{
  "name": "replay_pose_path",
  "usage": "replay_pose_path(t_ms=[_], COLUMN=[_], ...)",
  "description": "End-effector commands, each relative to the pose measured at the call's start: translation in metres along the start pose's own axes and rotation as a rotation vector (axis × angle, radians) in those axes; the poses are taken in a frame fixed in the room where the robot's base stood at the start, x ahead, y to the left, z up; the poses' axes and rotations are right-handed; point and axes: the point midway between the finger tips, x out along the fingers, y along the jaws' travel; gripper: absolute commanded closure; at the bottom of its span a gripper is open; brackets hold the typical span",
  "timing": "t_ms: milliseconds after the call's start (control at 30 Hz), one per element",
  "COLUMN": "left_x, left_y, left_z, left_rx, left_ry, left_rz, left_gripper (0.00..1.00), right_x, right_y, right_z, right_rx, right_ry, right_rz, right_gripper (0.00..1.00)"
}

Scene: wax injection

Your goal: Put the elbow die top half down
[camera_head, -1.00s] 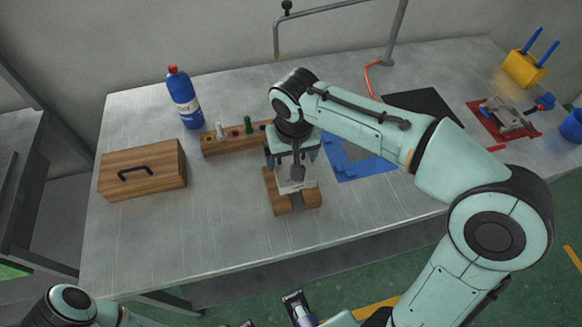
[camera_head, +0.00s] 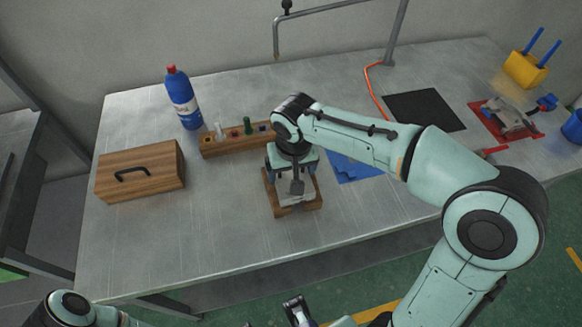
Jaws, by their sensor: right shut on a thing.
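My right gripper (camera_head: 295,178) points down at the middle of the table. It is shut on the elbow die top half (camera_head: 297,194), a grey metal block mostly hidden under the gripper. The block is low over a wooden cradle (camera_head: 283,212), whose brown edges show around it. I cannot tell whether the block touches the cradle. A small dark and silver part (camera_head: 298,309) at the bottom edge may belong to my left gripper; its jaws cannot be made out.
A wooden rack (camera_head: 222,147) with small bottles stands just behind. A wooden box (camera_head: 150,175) and a blue bottle (camera_head: 183,100) are at the left. A blue mat (camera_head: 352,170), black mat (camera_head: 424,109) and red tray (camera_head: 488,122) lie to the right. The front left table is clear.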

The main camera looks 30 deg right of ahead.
Motion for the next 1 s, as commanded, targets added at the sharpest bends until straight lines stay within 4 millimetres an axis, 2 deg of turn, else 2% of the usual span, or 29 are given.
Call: replay_pose_path(t_ms=[200,233,267,500,633,767,1000], left_x=[0.002,0.002,0.002,0.002,-0.005,-0.009,-0.019], left_y=[0.0,0.0,0.0,0.0,0.002,0.003,0.006], left_z=[-0.001,-0.001,-0.001,-0.001,0.0,0.001,0.0], left_rx=[0.0,0.0,0.0,0.0,0.0,0.001,0.002], left_ry=[0.002,0.002,0.002,0.002,0.0,-0.001,0.002], left_rz=[0.001,0.001,0.001,0.001,0.0,0.0,0.001], left_gripper=[1.0,1.0,1.0,1.0,1.0,1.0,1.0], right_x=[0.003,0.004,0.004,0.003,-0.006,-0.028,-0.083], right_y=[0.0,0.0,0.0,0.0,0.0,0.0,-0.001], right_z=[0.0,0.001,0.001,0.0,-0.001,-0.003,-0.003], right_rx=[0.0,0.0,0.0,0.0,0.0,0.001,0.001], right_ry=[0.004,0.0,0.0,0.0,0.001,0.005,0.006], right_rz=[-0.001,0.0,0.0,0.0,0.0,-0.003,-0.003], right_gripper=[0.77,0.1,0.0,0.0,0.0,0.0,0.0])
